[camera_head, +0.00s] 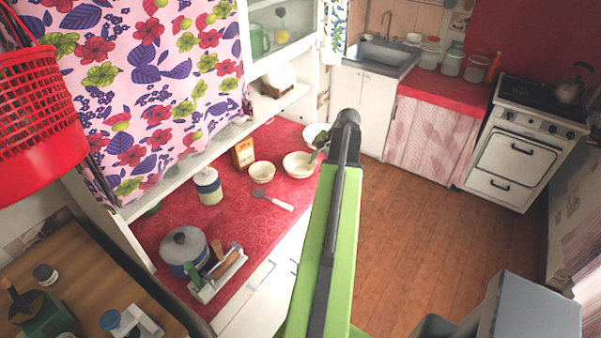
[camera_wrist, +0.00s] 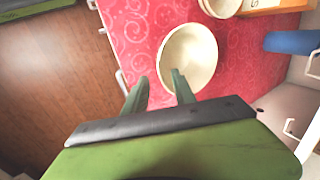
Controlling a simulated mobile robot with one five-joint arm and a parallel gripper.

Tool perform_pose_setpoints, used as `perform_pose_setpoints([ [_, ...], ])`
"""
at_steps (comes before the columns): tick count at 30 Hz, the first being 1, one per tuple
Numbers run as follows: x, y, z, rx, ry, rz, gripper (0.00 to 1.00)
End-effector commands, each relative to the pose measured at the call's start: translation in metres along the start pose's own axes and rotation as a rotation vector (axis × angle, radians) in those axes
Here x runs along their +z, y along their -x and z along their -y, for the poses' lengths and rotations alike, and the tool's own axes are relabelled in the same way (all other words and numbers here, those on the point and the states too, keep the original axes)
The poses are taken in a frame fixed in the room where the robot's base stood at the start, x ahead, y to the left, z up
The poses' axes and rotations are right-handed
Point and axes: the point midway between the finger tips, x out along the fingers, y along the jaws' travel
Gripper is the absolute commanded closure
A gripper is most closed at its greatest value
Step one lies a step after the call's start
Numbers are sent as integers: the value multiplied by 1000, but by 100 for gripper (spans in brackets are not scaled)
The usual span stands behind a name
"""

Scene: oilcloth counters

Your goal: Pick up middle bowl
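Three pale cream bowls stand on the red patterned counter (camera_head: 230,225) in the head view. The middle bowl (camera_head: 298,165) is between a smaller bowl (camera_head: 262,172) on its left and a far bowl (camera_head: 314,131), partly hidden by my arm. My gripper (camera_head: 318,146) is near the right rim of the middle bowl. In the wrist view, my gripper (camera_wrist: 160,92) is open and empty, with its green fingers apart. One finger overlaps the near rim of a large bowl (camera_wrist: 190,52), seemingly the middle one; contact cannot be told. Another bowl (camera_wrist: 221,5) is cut off at the top.
An orange box (camera_head: 243,153), a lidded jar (camera_head: 208,186), a spatula (camera_head: 272,200), a pot (camera_head: 184,248) and a utensil caddy (camera_head: 219,273) share the counter. A flowered curtain (camera_head: 150,80) hangs behind. Wooden floor (camera_head: 430,230) lies open to the right.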

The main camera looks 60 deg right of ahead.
Motion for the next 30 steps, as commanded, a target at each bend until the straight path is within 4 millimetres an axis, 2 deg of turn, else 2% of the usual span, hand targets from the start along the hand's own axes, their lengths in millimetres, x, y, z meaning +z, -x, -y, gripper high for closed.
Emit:
perform_pose_setpoints([
  [6, 1, -41, -5, 0, 0, -1, 68],
  [9, 1, -51, -3, 0, 0, -1, 68],
  [16, 1, -48, -1, 0, -1, -1, 69],
  [23, 1, -47, -2, 0, -1, -1, 100],
  [30, 1, -47, -2, 0, -2, -1, 100],
])
